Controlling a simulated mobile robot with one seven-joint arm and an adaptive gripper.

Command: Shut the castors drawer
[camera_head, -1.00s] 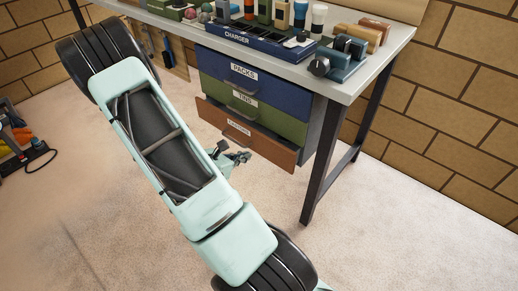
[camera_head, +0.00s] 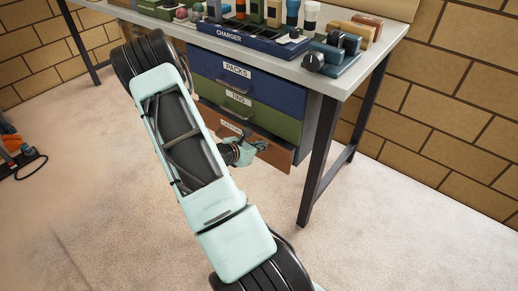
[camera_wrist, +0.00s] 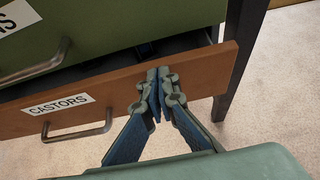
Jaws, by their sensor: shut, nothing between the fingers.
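The castors drawer (camera_head: 278,154) is the lowest of three drawers under the bench, with an orange-brown front. It stands partly open; the wrist view shows a dark gap behind the top edge of its front (camera_wrist: 207,72). Its label and bar handle (camera_wrist: 78,132) are at the left in that view. My gripper (camera_wrist: 158,73) is shut and empty, with its fingertips at the right part of the front, right of the handle; whether they touch it is unclear. In the head view my gripper (camera_head: 262,146) is beside the front, and my arm hides part of the drawer.
The green tins drawer (camera_head: 270,118) and blue packs drawer (camera_head: 270,88) above look shut. A dark bench leg (camera_head: 325,160) stands right of the drawers. The bench top holds a charger tray (camera_head: 250,40) and several items.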

